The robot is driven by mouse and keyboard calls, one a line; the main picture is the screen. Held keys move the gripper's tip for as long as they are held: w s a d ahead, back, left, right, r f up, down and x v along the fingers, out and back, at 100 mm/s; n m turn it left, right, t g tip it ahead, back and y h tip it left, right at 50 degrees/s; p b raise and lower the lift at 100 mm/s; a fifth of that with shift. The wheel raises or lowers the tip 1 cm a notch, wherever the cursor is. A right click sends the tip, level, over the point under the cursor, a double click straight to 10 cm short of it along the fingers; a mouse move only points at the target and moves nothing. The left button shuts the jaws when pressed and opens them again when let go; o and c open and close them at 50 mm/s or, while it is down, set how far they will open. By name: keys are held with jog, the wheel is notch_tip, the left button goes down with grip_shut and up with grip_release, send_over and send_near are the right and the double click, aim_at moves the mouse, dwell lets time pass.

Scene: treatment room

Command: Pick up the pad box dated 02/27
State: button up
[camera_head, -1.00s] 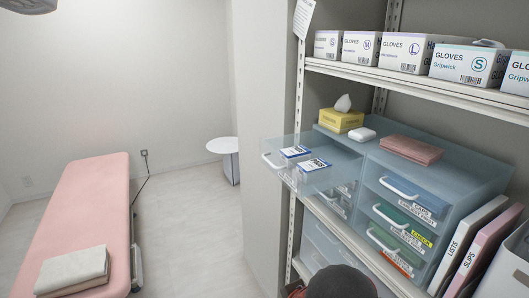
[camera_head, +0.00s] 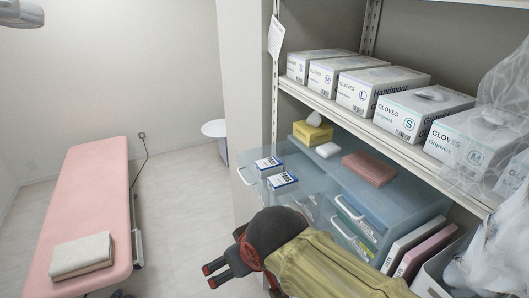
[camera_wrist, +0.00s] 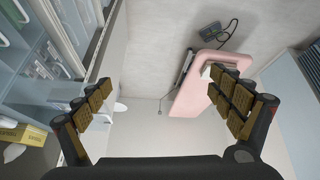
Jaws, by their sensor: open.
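Two small white-and-blue pad boxes lie in the pulled-out clear drawer (camera_head: 246,176) at the top left of the drawer unit: a farther pad box (camera_head: 268,163) and a nearer pad box (camera_head: 282,180). Their dates are too small to read, so I cannot tell which is dated 02/27. My gripper (camera_head: 211,276) is open and empty, in front of and below the drawer, and points left. In the wrist view my gripper (camera_wrist: 160,88) shows its two padded fingers spread apart with nothing between them.
A shelf of glove boxes (camera_head: 370,90) hangs above the unit. On the unit stand a yellow tissue box (camera_head: 312,133), a white item (camera_head: 328,150) and a pink stack (camera_head: 368,169). Binders (camera_head: 425,252) stand at right. A pink couch (camera_head: 92,190) is at left, with free floor between.

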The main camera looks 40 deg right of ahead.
aim_at(272, 167)
jog(key=w+d+r+m+t+h+p, duration=0.2)
jog(key=w+d+r+h+p, duration=0.1)
jog(key=w+d+r+p, duration=0.75)
jog(key=w+d+t+h, duration=0.1)
jog(key=w+d, duration=0.3)
jog(key=d, duration=0.3)
jog(key=w+d+t, duration=0.1)
jog(key=w+d, duration=0.3)
jog(key=d, duration=0.4)
jog(key=d+f+t, duration=0.1)
jog(key=d+f, duration=0.1)
jog(key=f, duration=0.2)
jog(key=w+d+f+y, duration=0.1)
jog(key=d+f, duration=0.1)
jog(key=f, duration=0.3)
jog(key=w+d+f+t+b, duration=0.1)
jog(key=d+f, duration=0.1)
jog(key=f, duration=0.3)
jog(key=shift+w+d+f+t+y, duration=0.2)
jog(key=shift+d+f+t+y, duration=0.1)
jog(key=shift+d+y, duration=0.1)
jog(key=shift+p+x, duration=0.4)
jog(key=shift+x, duration=3.35)
jog(key=shift+r, duration=0.15)
jog(key=shift+c, duration=0.6)
jog(key=c, duration=1.1)
